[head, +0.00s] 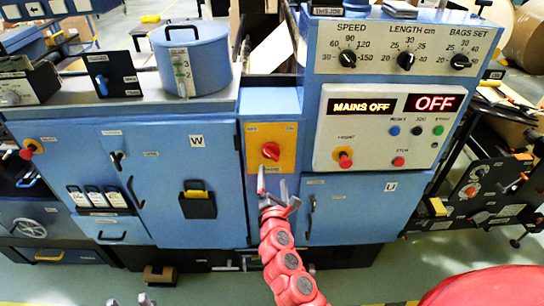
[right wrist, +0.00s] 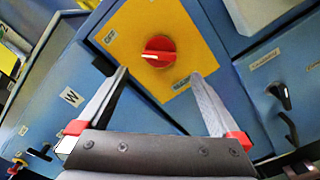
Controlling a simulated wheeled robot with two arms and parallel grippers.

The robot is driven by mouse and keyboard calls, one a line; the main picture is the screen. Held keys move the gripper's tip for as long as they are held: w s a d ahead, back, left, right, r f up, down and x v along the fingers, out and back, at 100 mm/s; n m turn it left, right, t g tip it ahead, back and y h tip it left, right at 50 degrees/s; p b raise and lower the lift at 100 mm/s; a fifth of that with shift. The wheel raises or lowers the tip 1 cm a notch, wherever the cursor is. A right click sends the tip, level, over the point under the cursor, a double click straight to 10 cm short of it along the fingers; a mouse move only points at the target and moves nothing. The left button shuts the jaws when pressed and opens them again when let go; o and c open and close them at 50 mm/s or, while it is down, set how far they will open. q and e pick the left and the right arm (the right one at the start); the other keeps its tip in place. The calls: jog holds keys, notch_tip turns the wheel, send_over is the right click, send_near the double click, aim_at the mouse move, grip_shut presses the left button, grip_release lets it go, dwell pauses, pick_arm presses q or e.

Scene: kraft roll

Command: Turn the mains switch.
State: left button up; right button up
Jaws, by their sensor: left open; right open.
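The mains switch is a red rotary knob (head: 271,150) on a yellow plate (head: 286,133) at the middle of the blue machine. The right wrist view shows the knob (right wrist: 158,52) with a pale mark across it. My right gripper (head: 273,182) is open just below and in front of the knob. In the right wrist view my right gripper (right wrist: 160,74) has its fingertips spread, with the knob beyond and between them, apart from both. The display (head: 362,106) reads MAINS OFF. My left gripper (head: 128,301) barely shows at the bottom edge, its two tips apart.
A control panel (head: 330,132) with a red knob (head: 345,158) and several buttons is to the right. Cabinet doors W (head: 190,155) and U (head: 380,210) flank the plate, with protruding handles. A blue pot (head: 205,62) stands on top. Open floor (head: 350,288) lies in front.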

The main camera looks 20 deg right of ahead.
aim_at(272, 157)
jog(key=x, duration=0.9)
jog(key=shift+w+p, duration=0.2)
jog(key=shift+p, duration=0.1)
jog(key=shift+f, duration=0.1)
jog(key=c, duration=1.2)
